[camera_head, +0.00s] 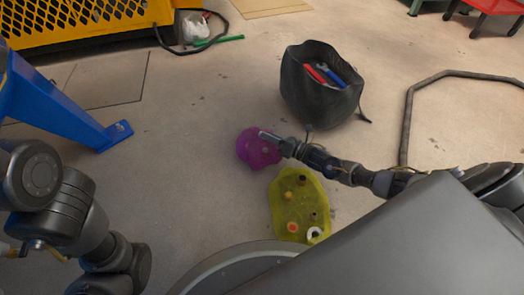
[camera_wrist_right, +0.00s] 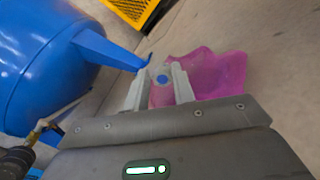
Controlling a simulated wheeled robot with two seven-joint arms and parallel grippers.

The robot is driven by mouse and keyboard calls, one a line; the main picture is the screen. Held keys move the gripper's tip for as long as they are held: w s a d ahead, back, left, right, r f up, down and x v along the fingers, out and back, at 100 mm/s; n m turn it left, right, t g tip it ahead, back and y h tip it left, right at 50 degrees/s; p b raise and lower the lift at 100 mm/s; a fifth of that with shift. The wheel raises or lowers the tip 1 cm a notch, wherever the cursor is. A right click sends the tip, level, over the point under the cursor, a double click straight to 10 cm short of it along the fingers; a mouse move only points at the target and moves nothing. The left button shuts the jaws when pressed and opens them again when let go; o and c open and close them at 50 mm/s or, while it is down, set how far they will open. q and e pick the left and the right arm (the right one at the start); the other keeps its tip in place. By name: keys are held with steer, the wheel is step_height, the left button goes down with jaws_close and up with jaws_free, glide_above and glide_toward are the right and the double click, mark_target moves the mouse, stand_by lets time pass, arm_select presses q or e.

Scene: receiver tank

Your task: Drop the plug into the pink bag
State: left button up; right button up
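The pink bag (camera_head: 252,150) lies on the floor near the middle of the head view. It also shows in the right wrist view (camera_wrist_right: 222,78), just beyond and to the right of the fingers. My right gripper (camera_head: 268,135) is over the bag in the head view. In the right wrist view its fingers (camera_wrist_right: 161,82) are closed around a small plug (camera_wrist_right: 162,79) with a round blue end. Whether the plug touches the bag is not clear. My left arm shows at the lower left of the head view, but its gripper fingers do not show.
A yellow mat-like piece (camera_head: 283,190) with several small plugs lies just below the bag. A dark sack (camera_head: 320,100) with red and blue tools stands behind. A blue tank leg (camera_head: 70,110) is at the left. A dark hose (camera_head: 408,110) lies at the right.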

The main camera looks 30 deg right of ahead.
steer(key=o, duration=0.4)
steer(key=shift+s+d+p, duration=0.2)
steer(key=shift+s+p, duration=0.05)
steer(key=shift+p, duration=0.05)
steer(key=p+v, duration=0.4)
steer(key=v, duration=0.6)
steer(key=shift+p, duration=0.3)
